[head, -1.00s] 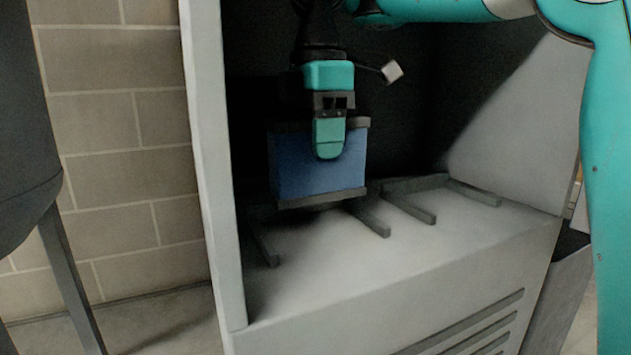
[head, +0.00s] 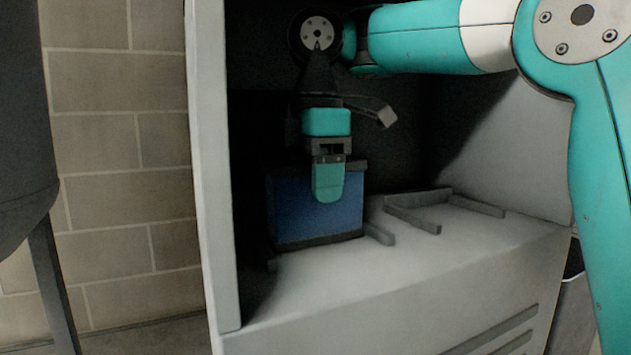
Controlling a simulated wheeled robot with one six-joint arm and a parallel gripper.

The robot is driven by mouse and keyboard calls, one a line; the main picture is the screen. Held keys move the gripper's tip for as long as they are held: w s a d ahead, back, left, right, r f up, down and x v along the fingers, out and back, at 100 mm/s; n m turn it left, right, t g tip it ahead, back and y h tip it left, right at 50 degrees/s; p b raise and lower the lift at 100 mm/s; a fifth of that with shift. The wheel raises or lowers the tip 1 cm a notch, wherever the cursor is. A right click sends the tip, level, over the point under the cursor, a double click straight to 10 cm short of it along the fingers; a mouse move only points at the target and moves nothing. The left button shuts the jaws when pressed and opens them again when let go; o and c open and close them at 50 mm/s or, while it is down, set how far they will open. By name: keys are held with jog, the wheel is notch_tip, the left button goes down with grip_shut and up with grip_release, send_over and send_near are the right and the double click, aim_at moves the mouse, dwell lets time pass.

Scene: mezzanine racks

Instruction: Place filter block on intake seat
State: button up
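The filter block (head: 290,211) is a blue box with dark top and bottom edges, upright inside the grey cabinet. My gripper (head: 328,183) is over it from above, with one teal finger against its front face; the far finger is hidden behind the block. The block's underside is at the level of the left seat on the cabinet's shelf, and it appears to rest there. A short rail of that left intake seat (head: 379,234) shows just right of the block; most of the seat is hidden by the block.
A second, empty set of rails (head: 418,217) lies to the right on the pale shelf (head: 400,265). The cabinet's left wall (head: 212,180) stands close beside the block. A dark round vessel on legs (head: 25,150) is at far left. The shelf front is clear.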

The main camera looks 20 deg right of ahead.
jog(key=shift+o, duration=0.8)
notch_tip(320, 180, up, 8)
jog(key=p, duration=0.7)
jog(key=shift+p, duration=0.4)
